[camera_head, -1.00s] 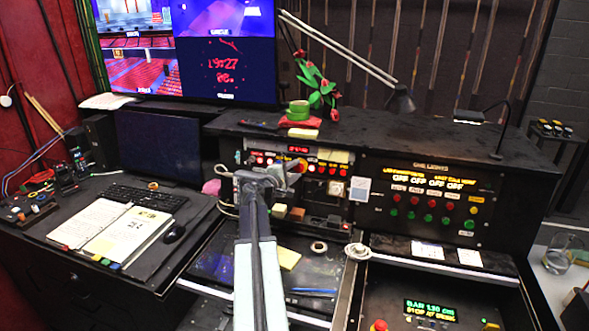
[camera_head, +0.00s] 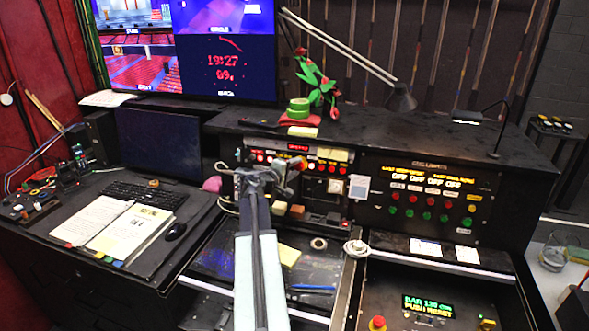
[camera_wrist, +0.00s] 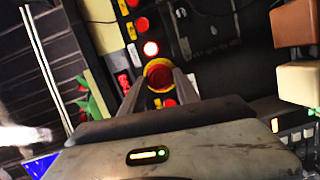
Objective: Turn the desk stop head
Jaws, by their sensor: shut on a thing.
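The desk stop head is a red round knob with a yellow ring (camera_wrist: 158,73), seen between my fingertips in the wrist view. My gripper (camera_wrist: 161,84) is shut on it, one finger on each side. In the head view my gripper (camera_head: 280,173) reaches to the upright front panel of the desk, and the stop head is mostly hidden by it. The small green display (camera_head: 428,306) on the lower right panel shows a line that appears to read "PUSH RESET".
Another red mushroom button (camera_head: 377,323) stands left of the display. A panel of red and green buttons (camera_head: 430,209) lies right of my gripper. A lamp (camera_head: 400,98) arches over the desk top. An open binder (camera_head: 118,228) lies at the left.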

